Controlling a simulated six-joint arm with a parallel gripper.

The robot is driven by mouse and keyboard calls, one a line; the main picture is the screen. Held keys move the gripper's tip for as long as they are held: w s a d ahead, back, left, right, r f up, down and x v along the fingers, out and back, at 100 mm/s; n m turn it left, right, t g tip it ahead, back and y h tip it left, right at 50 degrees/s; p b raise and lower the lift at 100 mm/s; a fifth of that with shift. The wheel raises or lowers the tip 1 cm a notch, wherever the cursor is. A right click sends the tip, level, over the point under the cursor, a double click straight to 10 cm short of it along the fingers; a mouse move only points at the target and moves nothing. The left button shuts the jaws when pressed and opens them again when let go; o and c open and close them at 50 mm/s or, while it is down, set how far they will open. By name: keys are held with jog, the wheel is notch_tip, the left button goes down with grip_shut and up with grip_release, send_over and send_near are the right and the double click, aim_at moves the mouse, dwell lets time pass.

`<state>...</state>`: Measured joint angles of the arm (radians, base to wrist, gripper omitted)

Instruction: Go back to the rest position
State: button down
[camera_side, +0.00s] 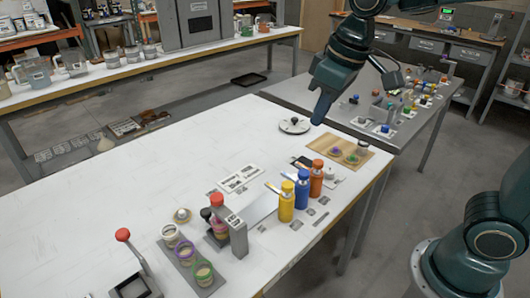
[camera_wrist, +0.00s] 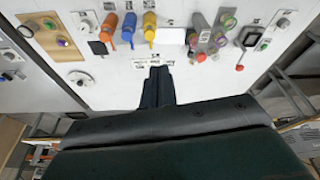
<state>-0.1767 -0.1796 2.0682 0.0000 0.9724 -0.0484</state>
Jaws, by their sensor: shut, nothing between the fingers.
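My gripper (camera_side: 318,112) hangs in the air above the far right part of the white table (camera_side: 120,185), pointing down. It is shut, with nothing between its fingers, and it touches nothing that I can see. In the wrist view my gripper (camera_wrist: 157,85) shows as two dark fingers close together over the white table. A yellow bottle (camera_side: 286,202), a blue bottle (camera_side: 302,190) and an orange bottle (camera_side: 316,178) stand upright in a row near the table's right edge, in front of my gripper.
A round white disc (camera_side: 294,126) with a dark knob lies near the far edge. A wooden tray (camera_side: 350,158) sits right of the bottles. A grey rack with cups (camera_side: 186,250) and a red-knobbed lever (camera_side: 123,235) stand at the front. The table's left part is clear.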

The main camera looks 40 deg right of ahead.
jog(key=s+d+f+m+t, duration=0.1)
jog(key=s+d, duration=0.1)
jog(key=s, duration=0.5)
jog(key=s+d+f+m+t, duration=0.1)
jog(key=s+d, duration=0.2)
jog(key=s, duration=0.4)
jog(key=shift+d+m+h, duration=0.3)
jog(key=shift+d, duration=0.05)
